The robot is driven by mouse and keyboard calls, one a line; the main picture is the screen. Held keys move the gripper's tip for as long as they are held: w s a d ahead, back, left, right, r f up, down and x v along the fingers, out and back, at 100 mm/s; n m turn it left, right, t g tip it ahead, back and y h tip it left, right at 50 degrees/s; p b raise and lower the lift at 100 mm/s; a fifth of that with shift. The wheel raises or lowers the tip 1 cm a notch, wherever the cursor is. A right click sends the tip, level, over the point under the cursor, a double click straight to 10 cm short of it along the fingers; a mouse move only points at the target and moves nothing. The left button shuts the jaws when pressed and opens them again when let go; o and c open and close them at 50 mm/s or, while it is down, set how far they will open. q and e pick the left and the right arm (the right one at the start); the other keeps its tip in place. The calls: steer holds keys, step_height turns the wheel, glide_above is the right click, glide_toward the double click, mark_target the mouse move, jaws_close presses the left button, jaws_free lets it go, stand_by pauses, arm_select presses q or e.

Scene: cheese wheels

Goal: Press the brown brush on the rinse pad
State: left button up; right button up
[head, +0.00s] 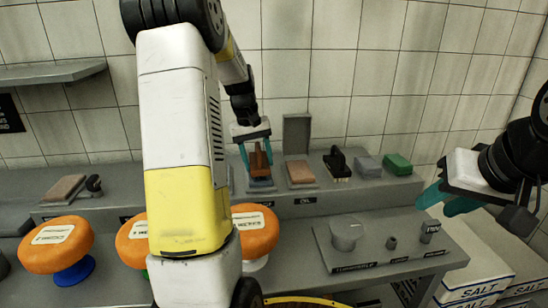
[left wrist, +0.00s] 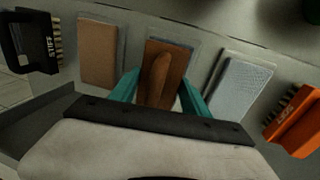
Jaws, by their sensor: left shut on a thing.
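My left gripper (head: 256,143) is shut on the brown brush (head: 259,162), a wooden block with a raised handle. The brush also shows between the teal fingers in the left wrist view (left wrist: 160,75). It is upright, directly over a blue-grey pad (head: 262,185) on the back ledge; I cannot tell whether it touches. A tan pad (head: 300,174) lies to the right, and a pale blue-grey pad (left wrist: 240,85) shows on the brush's other side in the wrist view. I cannot read which is the rinse pad. My right gripper (head: 447,200) is open and empty at the right.
A black brush marked STIFF (left wrist: 38,42) and an orange brush (left wrist: 293,122) flank the pads. Grey (head: 368,166) and green (head: 398,163) blocks sit farther right. Orange cheese wheels (head: 56,244) stand in front. My left arm hides part of the ledge. Salt boxes (head: 475,280) stand lower right.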

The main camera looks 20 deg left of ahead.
mark_target(259, 148)
arm_select(q)
steer(key=shift+r, duration=3.45)
steer(key=shift+s, duration=0.1)
